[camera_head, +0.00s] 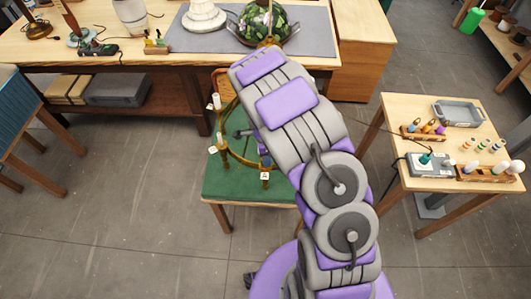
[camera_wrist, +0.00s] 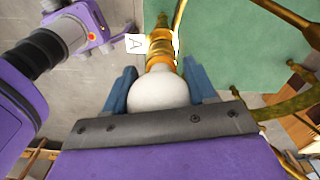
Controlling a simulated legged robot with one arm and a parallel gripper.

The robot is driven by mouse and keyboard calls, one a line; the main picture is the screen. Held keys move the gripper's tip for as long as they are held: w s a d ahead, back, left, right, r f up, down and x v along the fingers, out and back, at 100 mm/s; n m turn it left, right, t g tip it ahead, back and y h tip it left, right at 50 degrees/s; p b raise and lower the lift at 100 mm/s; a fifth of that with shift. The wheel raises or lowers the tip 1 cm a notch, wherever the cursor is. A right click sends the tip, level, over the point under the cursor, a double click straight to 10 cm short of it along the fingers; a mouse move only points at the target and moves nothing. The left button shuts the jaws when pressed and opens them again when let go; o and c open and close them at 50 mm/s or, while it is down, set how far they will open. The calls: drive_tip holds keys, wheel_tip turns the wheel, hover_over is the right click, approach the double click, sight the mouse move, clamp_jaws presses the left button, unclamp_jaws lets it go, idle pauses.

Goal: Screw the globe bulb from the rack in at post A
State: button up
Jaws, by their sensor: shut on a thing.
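The white globe bulb (camera_wrist: 158,92) sits between the two blue fingers of my gripper (camera_wrist: 160,70) in the wrist view. The gripper is shut on it. The bulb's neck end meets a brass socket (camera_wrist: 160,48), in line with it; how deep its base sits in there is hidden. A white tag marked A (camera_wrist: 136,43) hangs at this socket, so this is post A. In the head view the brass lamp frame (camera_head: 238,157) rests on a green-topped stand (camera_head: 225,185). My arm hides the gripper and bulb there.
A wooden bulb rack (camera_head: 488,173) stands on the small table at right, beside a grey box (camera_head: 430,165) and a grey tray (camera_head: 458,114). Brass arms of the frame (camera_wrist: 285,105) pass close to the right of my gripper. A long workbench (camera_head: 165,55) stands behind.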

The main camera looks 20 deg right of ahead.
drive_tip(key=m, duration=0.4)
drive_tip(key=shift+w+m+p, duration=0.1)
drive_tip(key=shift+m+p, duration=0.2)
drive_tip(key=shift+m, duration=0.1)
drive_tip(key=m+p, duration=0.1)
drive_tip(key=m, duration=0.5)
drive_tip(key=o, duration=1.3)
drive_tip(key=shift+a, duration=0.1)
drive_tip(key=shift+c, duration=0.2)
wheel_tip(320, 180, up, 17)
drive_tip(key=shift+w, duration=0.4)
drive_tip(key=shift+r, duration=0.15)
